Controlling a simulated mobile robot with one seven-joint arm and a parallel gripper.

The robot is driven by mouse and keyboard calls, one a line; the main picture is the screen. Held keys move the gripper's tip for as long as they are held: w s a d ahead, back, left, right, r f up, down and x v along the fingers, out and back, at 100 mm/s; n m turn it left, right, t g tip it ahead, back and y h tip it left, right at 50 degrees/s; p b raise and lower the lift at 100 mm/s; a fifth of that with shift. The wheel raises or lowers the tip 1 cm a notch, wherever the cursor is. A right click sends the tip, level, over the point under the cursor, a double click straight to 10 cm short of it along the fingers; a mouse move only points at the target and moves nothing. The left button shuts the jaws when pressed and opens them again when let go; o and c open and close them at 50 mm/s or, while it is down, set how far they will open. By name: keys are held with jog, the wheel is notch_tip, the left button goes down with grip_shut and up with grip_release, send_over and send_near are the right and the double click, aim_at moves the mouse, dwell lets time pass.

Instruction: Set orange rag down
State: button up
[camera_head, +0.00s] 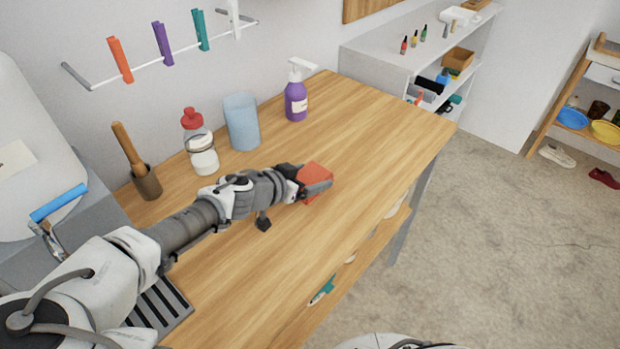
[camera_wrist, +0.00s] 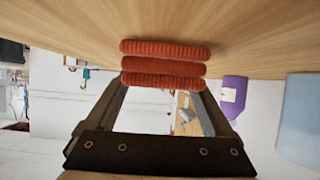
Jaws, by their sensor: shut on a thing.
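The orange rag (camera_head: 317,171) is a folded, red-orange cloth at the end of my arm, over the wooden counter (camera_head: 375,115). My gripper (camera_head: 312,187) is shut on it. In the wrist view the rag (camera_wrist: 165,47) shows as several stacked ribbed folds between my gripper's fingertips (camera_wrist: 163,84). The rag lies very close to the wooden surface (camera_wrist: 230,25); I cannot tell whether it touches. My fingers hide part of the rag in the head view.
A rail with hanging clips (camera_head: 163,44) is on the wall. The counter to the right is clear up to its edge.

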jog(key=shift+f, duration=0.2)
jog(key=o, duration=1.1)
jog(key=shift+r, duration=0.1)
